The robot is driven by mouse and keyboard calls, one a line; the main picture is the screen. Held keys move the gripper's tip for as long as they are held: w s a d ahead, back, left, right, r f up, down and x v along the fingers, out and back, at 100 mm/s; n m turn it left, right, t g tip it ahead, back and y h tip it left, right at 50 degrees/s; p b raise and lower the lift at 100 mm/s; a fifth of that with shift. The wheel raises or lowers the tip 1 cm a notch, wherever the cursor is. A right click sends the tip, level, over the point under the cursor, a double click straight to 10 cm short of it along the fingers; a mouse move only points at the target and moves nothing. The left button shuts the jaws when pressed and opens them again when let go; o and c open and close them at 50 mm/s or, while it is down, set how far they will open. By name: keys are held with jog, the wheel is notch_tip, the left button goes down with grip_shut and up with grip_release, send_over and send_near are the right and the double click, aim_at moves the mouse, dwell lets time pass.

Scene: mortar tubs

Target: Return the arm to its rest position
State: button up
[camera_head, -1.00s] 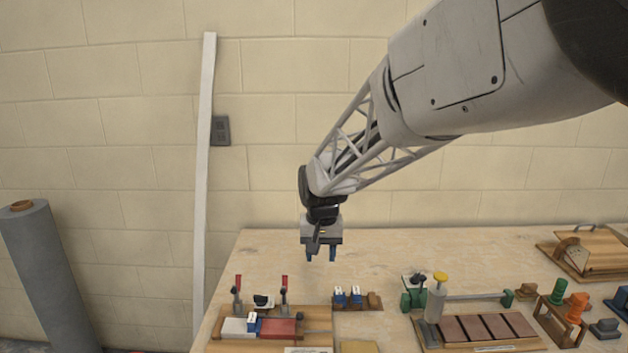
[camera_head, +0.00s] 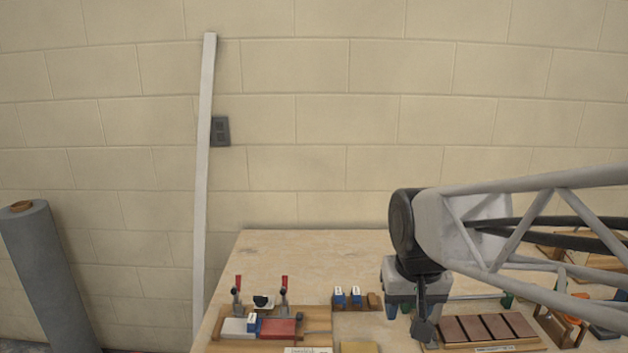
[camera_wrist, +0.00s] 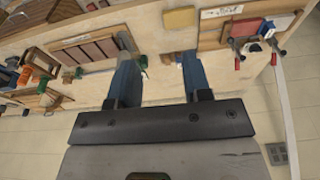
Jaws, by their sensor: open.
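My gripper (camera_head: 405,312) hangs at the centre right of the head view, fingers pointing down, in front of the workbench (camera_head: 290,258). Its two blue fingers stand apart with nothing between them. My lattice arm link runs from the gripper to the right edge of the head view and hides part of the bench's right side. The gripper's height above the bench is hard to tell.
A clamp board with a red block (camera_head: 278,328) stands at the bench's left front. Two blue-and-white pieces (camera_head: 347,297) sit left of the gripper. A tray of brown tiles (camera_head: 485,328) lies to its right. A grey roll (camera_head: 50,275) leans at far left. The bench's back left is clear.

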jog(key=s+d+f, duration=0.2)
jog(key=s+d, duration=0.1)
jog(key=s, duration=0.7)
jog(key=shift+s+t, duration=0.3)
jog(key=shift+s, duration=0.1)
jog(key=shift+d+f, duration=0.1)
dwell(1.3)
